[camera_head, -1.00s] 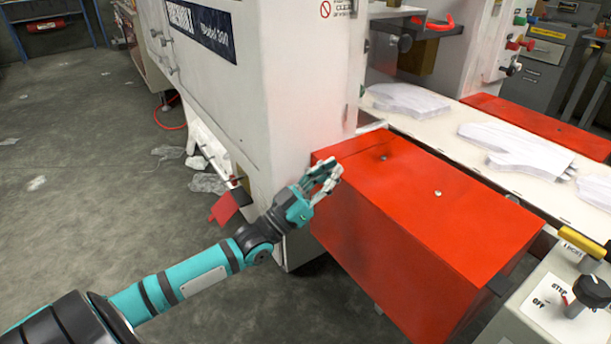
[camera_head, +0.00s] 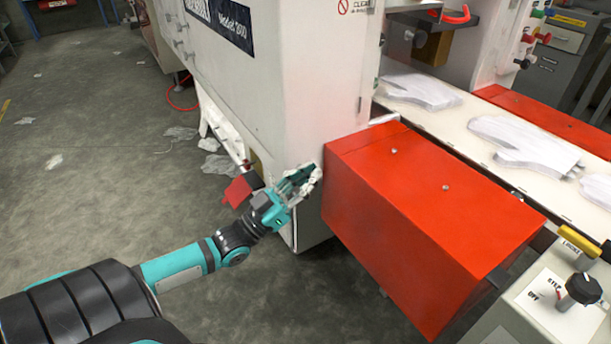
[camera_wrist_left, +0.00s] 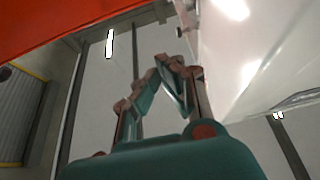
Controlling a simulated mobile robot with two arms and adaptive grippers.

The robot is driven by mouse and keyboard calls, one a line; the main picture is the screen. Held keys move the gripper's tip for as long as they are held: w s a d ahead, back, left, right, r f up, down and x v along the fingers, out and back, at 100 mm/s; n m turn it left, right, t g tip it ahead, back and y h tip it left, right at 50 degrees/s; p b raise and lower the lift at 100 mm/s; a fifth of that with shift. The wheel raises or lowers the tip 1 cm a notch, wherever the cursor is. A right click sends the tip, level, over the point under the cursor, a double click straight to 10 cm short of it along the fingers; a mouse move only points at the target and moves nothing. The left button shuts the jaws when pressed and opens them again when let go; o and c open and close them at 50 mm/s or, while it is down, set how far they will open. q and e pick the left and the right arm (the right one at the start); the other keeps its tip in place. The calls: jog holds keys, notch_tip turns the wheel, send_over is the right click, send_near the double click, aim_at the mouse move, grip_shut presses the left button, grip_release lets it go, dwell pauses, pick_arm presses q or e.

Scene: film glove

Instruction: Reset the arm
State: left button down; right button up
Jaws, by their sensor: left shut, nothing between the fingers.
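My left arm (camera_head: 180,268) reaches in from the lower left in the head view. My left gripper (camera_head: 312,178) is shut and empty, in front of the white machine body (camera_head: 270,90) and just left of the red box cover (camera_head: 430,215). I cannot tell whether it touches either. In the left wrist view its fingers (camera_wrist_left: 170,68) come together, with the red cover along the top left and a white surface at right. My right gripper does not show.
Glove-shaped white sheets (camera_head: 520,140) lie on the machine's pale bed (camera_head: 455,135). A control panel (camera_head: 545,300) with a black knob stands at lower right. Scraps of film (camera_head: 215,163) lie on the floor, which is mostly open at left. A red flap (camera_head: 237,191) juts out behind my gripper.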

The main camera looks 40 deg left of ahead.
pick_arm(q)
jog(key=shift+s+a+f, duration=0.15)
jog(key=shift+s+a, duration=0.05)
jog(key=shift+s, duration=0.2)
